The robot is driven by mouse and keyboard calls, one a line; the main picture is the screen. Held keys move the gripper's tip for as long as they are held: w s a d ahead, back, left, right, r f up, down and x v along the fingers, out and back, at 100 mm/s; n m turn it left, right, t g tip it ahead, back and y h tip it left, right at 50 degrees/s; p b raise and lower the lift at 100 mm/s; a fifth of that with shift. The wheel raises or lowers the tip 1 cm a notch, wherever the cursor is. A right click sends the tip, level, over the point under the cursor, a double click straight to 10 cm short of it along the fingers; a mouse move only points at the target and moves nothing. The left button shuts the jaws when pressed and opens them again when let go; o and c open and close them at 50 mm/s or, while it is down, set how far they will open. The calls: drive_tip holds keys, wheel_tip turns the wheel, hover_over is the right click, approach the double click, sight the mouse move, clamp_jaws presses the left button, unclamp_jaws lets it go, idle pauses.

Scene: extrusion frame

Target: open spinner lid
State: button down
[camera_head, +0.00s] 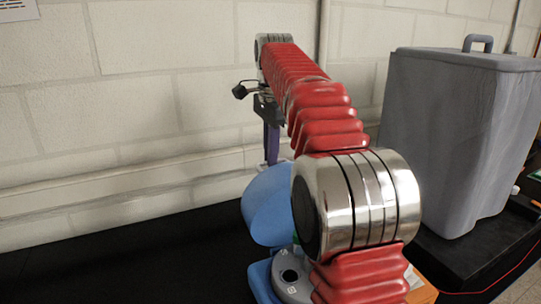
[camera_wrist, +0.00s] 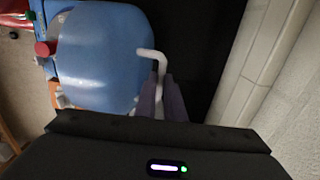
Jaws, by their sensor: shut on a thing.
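The spinner is partly hidden behind my arm in the head view. Its blue lid (camera_head: 265,206) stands tilted up above the blue body (camera_head: 260,281), and part of a grey round top with a dark hole (camera_head: 291,276) shows below it. In the wrist view the lid (camera_wrist: 100,60) fills the upper left, with a white bent handle (camera_wrist: 157,60) at its right edge. My gripper (camera_wrist: 162,84) has purple fingers closed around the handle's straight part. In the head view my gripper (camera_head: 271,158) reaches down at the lid's upper edge; the grip itself is too small to tell there.
A large grey lidded box (camera_head: 445,140) stands on the black bench at right. An orange thing (camera_head: 424,291) lies beside the spinner. A pale brick wall (camera_head: 150,100) is close behind. The black bench top (camera_head: 120,250) at left is clear.

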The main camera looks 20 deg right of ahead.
drive_tip(key=c, duration=2.1)
unclamp_jaws()
drive_tip(key=shift+a+r, duration=0.1)
drive_tip(key=shift+r, duration=0.3)
drive_tip(key=shift+o, duration=1.3)
drive_tip(key=shift+f, duration=0.2)
drive_tip(key=shift+r, duration=0.1)
drive_tip(key=shift+s+r, duration=0.15)
drive_tip(key=shift+r, duration=3.4)
